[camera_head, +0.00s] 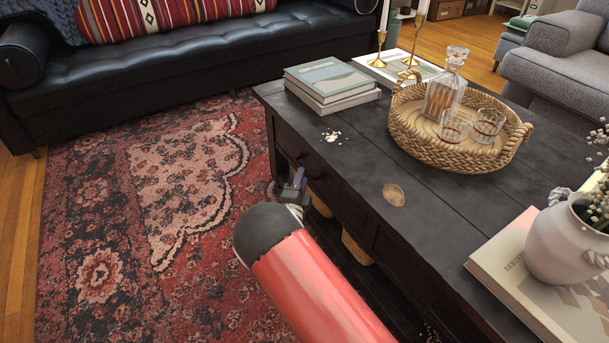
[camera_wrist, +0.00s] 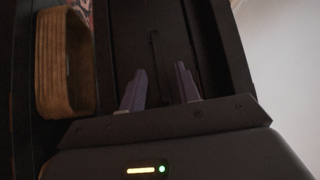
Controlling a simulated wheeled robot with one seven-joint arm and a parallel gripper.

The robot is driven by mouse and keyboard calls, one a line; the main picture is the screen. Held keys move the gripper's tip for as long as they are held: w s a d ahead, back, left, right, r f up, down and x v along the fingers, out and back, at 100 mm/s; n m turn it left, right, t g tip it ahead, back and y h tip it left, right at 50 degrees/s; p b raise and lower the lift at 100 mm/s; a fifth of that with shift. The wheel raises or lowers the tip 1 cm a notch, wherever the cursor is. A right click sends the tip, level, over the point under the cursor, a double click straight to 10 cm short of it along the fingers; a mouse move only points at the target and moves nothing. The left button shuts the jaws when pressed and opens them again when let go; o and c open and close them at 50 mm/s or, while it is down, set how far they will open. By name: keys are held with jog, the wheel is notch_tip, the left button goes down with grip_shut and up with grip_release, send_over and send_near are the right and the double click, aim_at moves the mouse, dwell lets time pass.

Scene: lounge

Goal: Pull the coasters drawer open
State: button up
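The dark coffee table (camera_head: 345,170) has drawer fronts along its long side. In the wrist view one dark drawer front (camera_wrist: 178,30) fills the middle and looks shut, with a thin dark handle (camera_wrist: 155,52) on it. I see no label that says which drawer holds coasters. My gripper (camera_head: 293,187) is beside the table's side in the head view, partly hidden by my arm. In the wrist view my gripper (camera_wrist: 161,88) is open and empty. The handle shows between its fingertips; I cannot tell whether they touch the drawer.
A woven basket (camera_wrist: 66,62) sits on the shelf below the drawers. The tabletop holds stacked books (camera_head: 332,82), a wicker tray (camera_head: 430,145) with a decanter and glasses, a leaf-shaped piece (camera_head: 394,194) and a white vase (camera_head: 560,245). The patterned rug (camera_head: 110,230) beside the table is clear.

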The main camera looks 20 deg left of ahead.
jog(key=shift+w+a+r, duration=0.1)
jog(key=shift+w+r, duration=0.05)
jog(key=shift+w, duration=1.05)
grip_shut()
